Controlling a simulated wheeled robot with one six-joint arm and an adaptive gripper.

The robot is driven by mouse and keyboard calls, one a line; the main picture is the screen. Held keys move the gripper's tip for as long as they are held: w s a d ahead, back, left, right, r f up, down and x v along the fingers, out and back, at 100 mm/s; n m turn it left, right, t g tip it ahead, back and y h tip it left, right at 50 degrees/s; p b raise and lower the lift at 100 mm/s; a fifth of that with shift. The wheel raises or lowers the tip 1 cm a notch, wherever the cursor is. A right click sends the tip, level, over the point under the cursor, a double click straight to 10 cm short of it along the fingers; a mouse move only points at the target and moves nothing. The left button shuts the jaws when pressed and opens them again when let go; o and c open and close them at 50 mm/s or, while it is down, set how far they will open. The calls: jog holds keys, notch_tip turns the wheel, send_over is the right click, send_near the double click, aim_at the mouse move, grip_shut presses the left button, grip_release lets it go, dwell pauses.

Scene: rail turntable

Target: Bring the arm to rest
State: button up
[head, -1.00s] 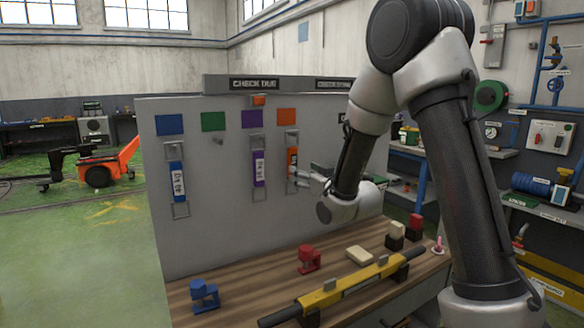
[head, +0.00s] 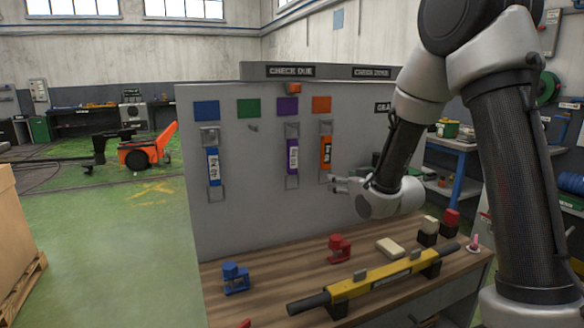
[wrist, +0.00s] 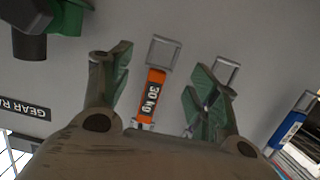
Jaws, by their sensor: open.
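My gripper (head: 337,183) is open and empty in front of the grey board, just below and to the right of the orange tag (head: 326,153). The tag hangs under the orange square. In the wrist view the two fingers of my gripper (wrist: 158,78) stand wide apart, and the orange tag marked 30 kg (wrist: 151,95) shows between them, beyond the tips. I cannot tell the exact gap from fingers to board. My arm reaches in from the right, bent at the elbow, above the bench.
A purple tag (head: 292,155) and a blue tag (head: 213,166) hang to the left on the grey board (head: 240,215). The wooden bench (head: 275,285) below bears a yellow bar (head: 385,272), a blue clamp (head: 235,278) and a red clamp (head: 340,248).

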jog(key=s+d+f+g+h, duration=0.25)
jog(key=s+f+g, duration=0.25)
jog(key=f, duration=0.4)
jog(key=s+d+m+g+h, duration=0.1)
jog(key=s+d+g, duration=0.3)
jog(key=s, duration=0.5)
jog(key=s+d+r, duration=0.2)
jog(key=s+r, duration=0.3)
jog(key=s, duration=0.3)
jog(key=s+d+r+m+g, duration=0.1)
jog(key=s+d+r, duration=0.1)
jog(key=s+r, duration=0.3)
jog(key=s+d+r+m+h, duration=0.1)
jog(key=s+r, duration=0.4)
jog(key=s, duration=0.6)
jog(key=shift+s+d+r+g, duration=0.3)
jog(key=shift+d+r, duration=0.05)
jog(key=shift+d, duration=0.25)
